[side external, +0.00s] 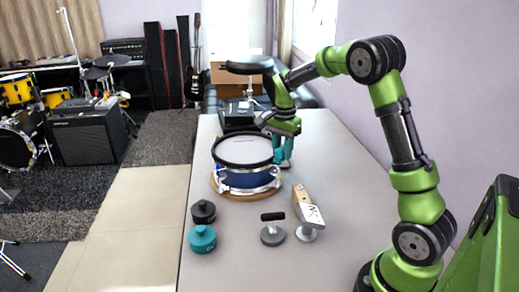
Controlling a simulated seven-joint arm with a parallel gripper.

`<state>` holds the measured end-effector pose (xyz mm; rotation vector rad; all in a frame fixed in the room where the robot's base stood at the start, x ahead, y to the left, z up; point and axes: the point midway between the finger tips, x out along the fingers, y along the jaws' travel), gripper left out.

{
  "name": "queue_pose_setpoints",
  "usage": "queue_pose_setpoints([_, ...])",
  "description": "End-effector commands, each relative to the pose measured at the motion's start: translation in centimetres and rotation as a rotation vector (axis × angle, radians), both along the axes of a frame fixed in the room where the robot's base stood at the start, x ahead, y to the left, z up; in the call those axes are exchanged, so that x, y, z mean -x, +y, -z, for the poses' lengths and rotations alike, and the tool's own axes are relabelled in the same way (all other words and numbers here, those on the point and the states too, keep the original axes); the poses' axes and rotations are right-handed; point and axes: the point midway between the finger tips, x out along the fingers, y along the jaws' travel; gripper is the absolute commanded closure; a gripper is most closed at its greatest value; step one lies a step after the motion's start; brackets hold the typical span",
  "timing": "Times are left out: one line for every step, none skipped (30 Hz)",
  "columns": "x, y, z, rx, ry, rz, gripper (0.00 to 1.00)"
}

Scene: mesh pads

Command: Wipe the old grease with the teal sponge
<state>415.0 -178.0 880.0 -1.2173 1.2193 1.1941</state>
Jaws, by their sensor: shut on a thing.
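My gripper (283,140) is at the right rear edge of the drum, pointing down. It is shut on a teal thing (283,157) that looks like the teal sponge, though fingers and sponge are hard to tell apart at this size. The teal thing is beside the drum's rim; I cannot tell whether it touches the drum or the table. The drum (243,149) has a pale head, a black rim and a blue shell, and stands on a round wooden board (236,198). No grease mark can be made out.
A dark knobbed pot (203,211) and a teal one (202,239) stand front left on the grey table (240,265). A grey round tool with a black handle (272,235) and a white-and-wood tool (308,214) stand front right. A black box (237,117) is behind the drum.

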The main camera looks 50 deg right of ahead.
Motion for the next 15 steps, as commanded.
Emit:
queue_pose_setpoints([0.0,1.4,0.4,-0.020,0.011,-0.012,0.93])
queue_pose_setpoints([0.0,1.7,0.4,-0.020,0.012,-0.012,0.93])
queue_pose_setpoints([0.0,1.9,0.4,-0.022,0.012,-0.012,0.93])
queue_pose_setpoints([0.0,2.0,0.4,-0.022,0.012,-0.012,0.93])
queue_pose_setpoints([0.0,2.1,0.4,-0.023,0.013,-0.012,0.93])
queue_pose_setpoints([0.0,2.2,0.4,-0.024,0.013,-0.013,0.93])
queue_pose_setpoints([0.0,2.3,0.4,-0.025,0.013,-0.014,0.93])
queue_pose_setpoints([0.0,2.5,0.4,-0.025,0.013,-0.014,0.93])
queue_pose_setpoints([0.0,2.8,0.4,-0.026,0.013,-0.015,0.93])
queue_pose_setpoints([0.0,3.0,0.4,-0.026,0.014,-0.015,0.93])
queue_pose_setpoints([0.0,3.3,0.4,-0.026,0.013,-0.015,0.93])
queue_pose_setpoints([0.0,3.6,0.4,-0.026,0.013,-0.016,0.93])
queue_pose_setpoints([0.0,3.9,0.3,-0.026,0.013,-0.016,0.93])
queue_pose_setpoints([0.0,4.1,0.3,-0.026,0.013,-0.017,0.93])
queue_pose_setpoints([0.0,4.4,0.3,-0.026,0.014,-0.016,0.93])
